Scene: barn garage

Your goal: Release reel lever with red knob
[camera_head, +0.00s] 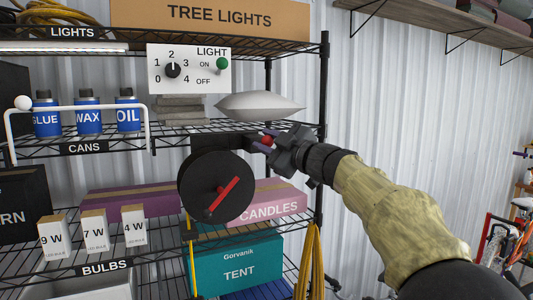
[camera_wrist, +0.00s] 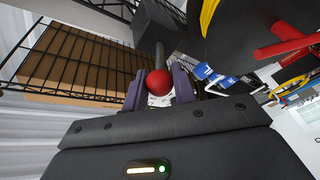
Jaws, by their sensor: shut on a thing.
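The reel (camera_head: 200,195) is a black round drum with a red handle (camera_head: 222,199) on its face, mounted at the front of the shelf rack. Its lever ends in a red knob (camera_head: 267,140) at the reel's upper right. In the wrist view the red knob (camera_wrist: 159,83) sits between the two purple-grey fingers, with the dark lever rod (camera_wrist: 159,55) running up to a black block (camera_wrist: 160,24). My gripper (camera_head: 266,144) is shut on the red knob; the wrist view also shows my gripper (camera_wrist: 160,88). The fingers' contact faces are partly hidden.
A light switch panel (camera_head: 189,69) and a grey cushion-like bag (camera_head: 259,107) are above the reel. A pink candles box (camera_head: 268,205) and a teal tent box (camera_head: 237,264) lie below. Yellow cord (camera_head: 310,262) hangs at the rack's right post. Open room lies right of the rack.

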